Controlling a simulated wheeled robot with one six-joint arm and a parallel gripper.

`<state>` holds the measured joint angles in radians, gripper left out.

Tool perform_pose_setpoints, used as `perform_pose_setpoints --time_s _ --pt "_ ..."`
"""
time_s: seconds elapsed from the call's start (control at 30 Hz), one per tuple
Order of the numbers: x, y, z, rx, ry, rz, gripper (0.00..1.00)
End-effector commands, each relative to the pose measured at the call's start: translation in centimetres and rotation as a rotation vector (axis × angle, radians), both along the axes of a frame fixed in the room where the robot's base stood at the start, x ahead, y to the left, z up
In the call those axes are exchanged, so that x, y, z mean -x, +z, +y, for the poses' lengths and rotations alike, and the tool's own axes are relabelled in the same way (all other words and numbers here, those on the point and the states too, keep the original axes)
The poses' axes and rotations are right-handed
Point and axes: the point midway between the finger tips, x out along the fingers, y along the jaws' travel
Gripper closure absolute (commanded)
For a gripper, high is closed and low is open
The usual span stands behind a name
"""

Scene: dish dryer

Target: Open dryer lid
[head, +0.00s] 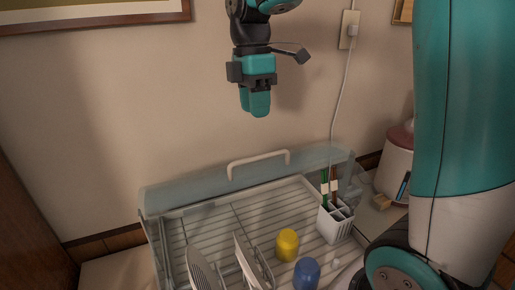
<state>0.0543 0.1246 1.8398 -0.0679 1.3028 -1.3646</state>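The dish dryer's clear bluish lid (195,186) shows along the back of the dryer in the head view. Its pale handle (258,158) arches up near the middle of the back. Because the lid is see-through, I cannot tell how far it reaches over the rack (205,237). My gripper (258,108) hangs fingers-down in the air above the handle in the picture, apart from it. Nothing shows between the fingers. They overlap from this side, so their opening is unclear.
White plates (245,262), a yellow cup (287,245) and a blue cup (306,273) are in the rack. A white utensil holder (335,222) stands at its right. A pinkish-white container (398,165) is further right. A cord (344,95) hangs from the wall outlet (349,30).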

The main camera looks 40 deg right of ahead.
Motion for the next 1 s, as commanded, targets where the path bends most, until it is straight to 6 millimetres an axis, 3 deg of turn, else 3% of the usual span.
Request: perform_pose_setpoints --time_s 0.2,0.4,0.6,0.87,0.9,1.0 --pt "0.8 -4.8 0.1 0.001 -0.002 0.007 0.62" --pt "1.1 -8.2 0.0 0.000 -0.003 0.003 0.62" --pt "1.3 -9.7 0.1 0.000 -0.003 0.000 0.62" --pt "1.3 -9.9 0.1 0.000 -0.004 -0.001 0.62" --pt "1.3 -9.9 0.1 0.000 -0.004 -0.001 0.64" --pt "1.3 -9.9 0.1 0.000 -0.004 -0.001 0.87"
